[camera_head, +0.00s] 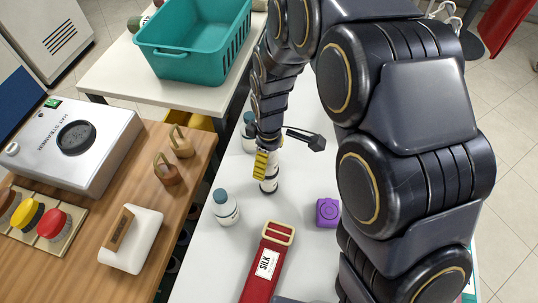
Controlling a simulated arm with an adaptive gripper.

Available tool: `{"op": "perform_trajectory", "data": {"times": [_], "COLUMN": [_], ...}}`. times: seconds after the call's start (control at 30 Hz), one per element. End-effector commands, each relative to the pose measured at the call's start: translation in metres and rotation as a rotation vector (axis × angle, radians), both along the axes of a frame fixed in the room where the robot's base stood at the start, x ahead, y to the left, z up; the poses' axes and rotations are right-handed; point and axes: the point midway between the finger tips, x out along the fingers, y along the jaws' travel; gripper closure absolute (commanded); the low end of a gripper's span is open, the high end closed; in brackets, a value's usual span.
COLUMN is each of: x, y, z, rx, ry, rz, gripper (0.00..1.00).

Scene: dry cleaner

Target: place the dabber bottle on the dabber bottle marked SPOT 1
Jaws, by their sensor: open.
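A white dabber bottle (226,210) with a blue-grey cap stands upright on the white table, left of my gripper. A similar capped bottle (249,134) stands farther back, partly hidden behind my arm. A small white object with dark bands (269,185) stands just below my gripper, its upper part covered; I cannot tell whether it is another bottle. My gripper (290,152) is open, with one yellow-padded finger at the left and a dark finger spread to the right. I see nothing held between the fingers. No SPOT 1 marking is readable on any bottle.
On the white table (205,275) lie a red strap labelled SILK (266,265) and a purple object (327,212). A wooden counter at left holds a steamer (85,140), stamps and a white block (131,240). A teal basket (190,45) is behind. My arm hides the right side.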

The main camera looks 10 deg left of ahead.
Motion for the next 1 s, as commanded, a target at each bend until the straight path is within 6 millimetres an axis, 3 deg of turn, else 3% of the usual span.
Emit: {"op": "perform_trajectory", "data": {"times": [0.23,0.7,1.0], "x": [0.001,0.001,0.0], "y": [0.001,0.001,0.0], "z": [0.015,0.107,0.124], "rx": [0.003,0.002,0.0], "ry": [-0.005,-0.004,0.0], "rz": [0.0,0.0,0.0], "gripper": [0.29,0.29,0.29]}}
